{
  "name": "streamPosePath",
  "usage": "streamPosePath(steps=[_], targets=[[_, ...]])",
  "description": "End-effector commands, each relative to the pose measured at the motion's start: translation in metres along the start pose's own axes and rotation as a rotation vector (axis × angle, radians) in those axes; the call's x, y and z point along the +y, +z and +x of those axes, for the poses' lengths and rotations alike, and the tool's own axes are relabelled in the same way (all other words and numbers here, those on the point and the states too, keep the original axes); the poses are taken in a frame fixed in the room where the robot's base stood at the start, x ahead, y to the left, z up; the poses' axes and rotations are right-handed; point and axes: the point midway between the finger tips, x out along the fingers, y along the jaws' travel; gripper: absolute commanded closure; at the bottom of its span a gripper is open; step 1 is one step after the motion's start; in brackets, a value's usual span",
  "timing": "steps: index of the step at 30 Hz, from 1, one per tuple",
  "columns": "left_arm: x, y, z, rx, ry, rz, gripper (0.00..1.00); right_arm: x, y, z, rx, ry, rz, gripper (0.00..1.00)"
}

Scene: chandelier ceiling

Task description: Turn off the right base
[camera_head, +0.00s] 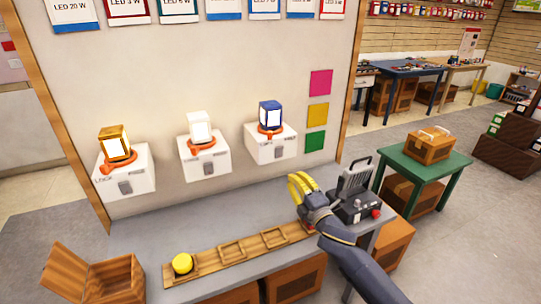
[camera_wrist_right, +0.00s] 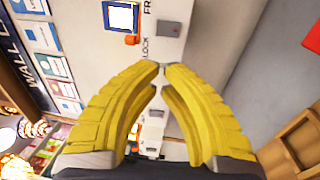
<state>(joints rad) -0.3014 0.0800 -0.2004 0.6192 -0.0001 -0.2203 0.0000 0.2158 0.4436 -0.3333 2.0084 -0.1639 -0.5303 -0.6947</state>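The right base (camera_head: 262,155) is a white box on the wall panel with a grey switch (camera_head: 279,151) on its front. A blue lamp (camera_head: 270,113) with a bright white face sits in its orange ring. The middle base (camera_head: 204,165) holds a white lamp (camera_head: 199,129), and the left base (camera_head: 125,182) holds a glowing gold lamp (camera_head: 114,142). My right gripper (camera_head: 295,180) is below and right of the right base, apart from it. In the right wrist view its yellow fingertips (camera_wrist_right: 163,67) meet with nothing between them; the blue lamp (camera_wrist_right: 120,16) and grey switch (camera_wrist_right: 170,34) lie beyond. My left gripper is out of view.
A grey bench (camera_head: 225,215) carries a wooden tray strip (camera_head: 207,256) with a yellow round piece (camera_head: 182,263), and a dark device (camera_head: 355,206) near my right gripper. An open wooden box (camera_head: 105,280) is at front left. A green table (camera_head: 400,160) stands right.

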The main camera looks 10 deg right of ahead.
Motion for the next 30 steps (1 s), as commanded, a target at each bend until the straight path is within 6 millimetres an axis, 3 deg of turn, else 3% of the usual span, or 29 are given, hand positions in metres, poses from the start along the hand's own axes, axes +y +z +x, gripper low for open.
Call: streamPosePath(steps=[8,13,30], targets=[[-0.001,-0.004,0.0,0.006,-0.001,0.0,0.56,0.0,0.0,0.001,0.0,-0.001,0.002,1.0],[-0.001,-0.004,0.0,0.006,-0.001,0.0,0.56,0.0,0.0,0.013,0.0,0.0,0.003,1.0],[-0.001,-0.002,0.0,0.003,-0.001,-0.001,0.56,0.0,-0.001,0.106,0.001,-0.001,0.006,1.0]])
